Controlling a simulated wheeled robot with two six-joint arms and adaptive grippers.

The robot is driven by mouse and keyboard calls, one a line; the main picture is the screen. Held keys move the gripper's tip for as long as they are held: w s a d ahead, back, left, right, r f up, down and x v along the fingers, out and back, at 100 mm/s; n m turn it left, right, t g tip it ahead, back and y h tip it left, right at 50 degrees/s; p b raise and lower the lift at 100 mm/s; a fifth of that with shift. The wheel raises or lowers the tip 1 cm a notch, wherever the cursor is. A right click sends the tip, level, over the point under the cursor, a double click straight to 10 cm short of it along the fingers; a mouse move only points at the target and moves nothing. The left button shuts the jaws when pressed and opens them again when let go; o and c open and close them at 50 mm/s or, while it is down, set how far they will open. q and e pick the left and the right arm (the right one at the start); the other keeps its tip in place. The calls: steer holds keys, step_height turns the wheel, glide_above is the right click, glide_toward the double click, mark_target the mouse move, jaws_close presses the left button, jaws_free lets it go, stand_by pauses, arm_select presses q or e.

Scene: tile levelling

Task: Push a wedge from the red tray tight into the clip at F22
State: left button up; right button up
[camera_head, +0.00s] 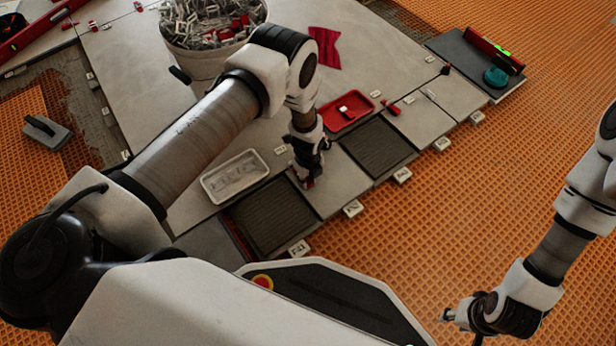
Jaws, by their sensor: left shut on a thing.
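My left gripper (307,180) points down at the floor between two dark ribbed beds, shut on a small red wedge (310,184) that shows only as a bit of red at the fingertips. The clip at that spot is hidden or too small to make out. A small white tag (353,208), probably the F22 one, stands at the tile edge, right of and below the gripper. The red tray (330,124) lies behind and to the right, with a small white and red piece inside. My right gripper (452,314) hangs at the lower right, away from the tiles; its jaws are unclear.
A white tray (208,184) with pale pieces lies left of the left gripper. Dark ribbed beds (272,215) and (378,147) flank it. A bucket (200,66) full of clips stands behind my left arm. The orange matting (430,225) at right is clear.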

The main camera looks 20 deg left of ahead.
arm_select(q)
steer(key=shift+w+a, duration=0.1)
steer(key=shift+a, duration=0.05)
steer(key=shift+w+a, duration=0.5)
steer(key=shift+a, duration=0.4)
steer(key=shift+w+a+b, duration=0.45)
steer(key=shift+w+a, duration=0.25)
steer(key=shift+a, duration=0.3)
stand_by(1.2)
steer(key=o, duration=0.9)
steer(key=shift+c, duration=0.2)
